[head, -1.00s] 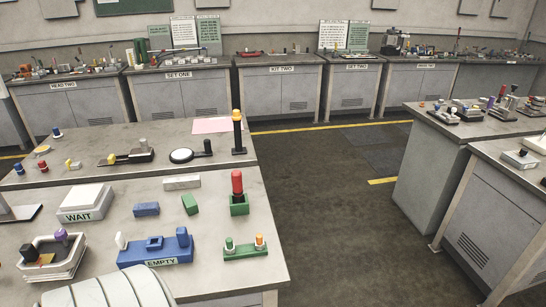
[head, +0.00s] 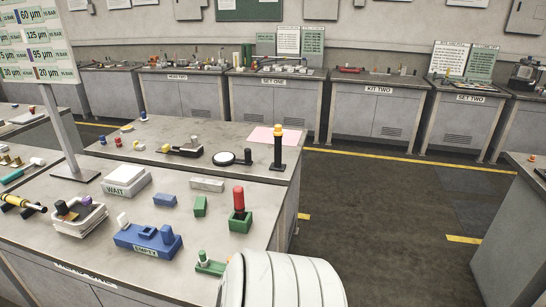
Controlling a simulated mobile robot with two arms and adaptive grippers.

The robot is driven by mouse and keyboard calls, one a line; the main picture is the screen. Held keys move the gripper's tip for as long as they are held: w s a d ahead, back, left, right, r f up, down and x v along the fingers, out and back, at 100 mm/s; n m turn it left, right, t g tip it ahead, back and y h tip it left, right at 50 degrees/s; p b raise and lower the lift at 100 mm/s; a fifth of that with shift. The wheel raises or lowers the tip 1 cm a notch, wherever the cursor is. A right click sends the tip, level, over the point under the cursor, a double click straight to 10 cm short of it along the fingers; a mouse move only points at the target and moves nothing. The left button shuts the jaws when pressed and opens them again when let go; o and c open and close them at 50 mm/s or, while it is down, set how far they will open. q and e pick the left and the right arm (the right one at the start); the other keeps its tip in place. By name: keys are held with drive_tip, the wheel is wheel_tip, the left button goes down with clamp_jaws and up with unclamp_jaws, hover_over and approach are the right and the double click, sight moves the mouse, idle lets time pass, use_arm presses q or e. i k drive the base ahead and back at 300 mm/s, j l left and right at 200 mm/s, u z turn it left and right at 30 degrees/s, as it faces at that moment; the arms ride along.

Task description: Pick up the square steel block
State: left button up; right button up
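I cannot make out a thing that is clearly a square steel block. A pale grey oblong block (head: 207,184) lies on the near table behind a blue block (head: 165,200) and a green block (head: 200,206). A blue fixture (head: 147,240) labelled EMPTY stands in front of them, with a square raised part on top. A white tray (head: 80,217) to its left holds several small dark and coloured pieces, too small to tell apart. Neither of my grippers shows. A white rounded part of my own body covers the bottom centre-right and hides the table's front corner.
A white WAIT box (head: 126,179), a green holder with a red cylinder (head: 240,216), a sign post (head: 70,140) and a black post with an orange top (head: 278,148) stand on the tables. Open floor (head: 370,230) lies to the right. Labelled benches line the wall.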

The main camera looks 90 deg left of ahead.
sight(196, 183)
drive_tip(key=i+u, duration=0.2)
drive_tip(key=u, duration=0.2)
drive_tip(key=i+u, duration=0.2)
drive_tip(key=u, duration=0.2)
drive_tip(key=i+u, duration=0.2)
drive_tip(key=u, duration=0.2)
drive_tip(key=i+l+u, duration=0.15)
drive_tip(key=u, duration=0.25)
drive_tip(key=i+u, duration=0.15)
drive_tip(key=u, duration=0.3)
drive_tip(key=i+l+u, duration=0.1)
drive_tip(key=u, duration=0.4)
drive_tip(key=i+l+u, duration=0.15)
drive_tip(key=u, duration=0.3)
drive_tip(key=i+l+u, duration=0.15)
drive_tip(key=u, duration=0.35)
